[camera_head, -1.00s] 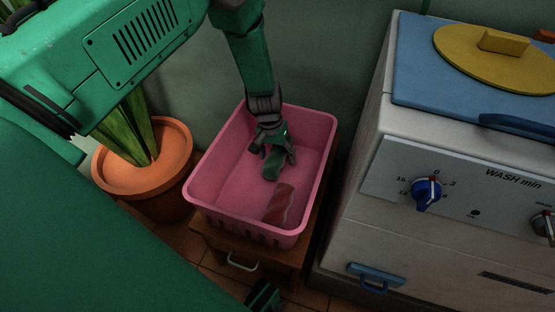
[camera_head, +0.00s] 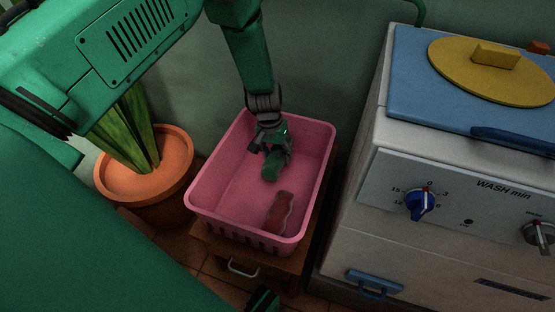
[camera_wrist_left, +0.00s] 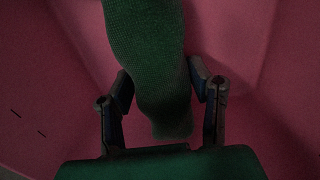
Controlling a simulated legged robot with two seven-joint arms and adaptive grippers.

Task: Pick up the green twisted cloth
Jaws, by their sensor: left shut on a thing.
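The green twisted cloth (camera_head: 271,167) is inside the pink basket (camera_head: 322,170), towards its back half. My left gripper (camera_head: 272,150) reaches down into the basket from above and is shut on the cloth. In the left wrist view the knitted green cloth (camera_wrist_left: 150,60) runs between the two fingers (camera_wrist_left: 162,95), with its near end hanging past them. A red twisted cloth (camera_head: 279,211) lies on the basket floor, in front of the green one and apart from it. I cannot tell whether the green cloth still touches the basket floor.
The basket stands on a small wooden stand (camera_head: 274,262) with a white handle. A potted plant (camera_head: 145,178) is close on the left. A white washing machine (camera_head: 350,225) with a blue lid (camera_head: 412,72) stands on the right. A wall is behind.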

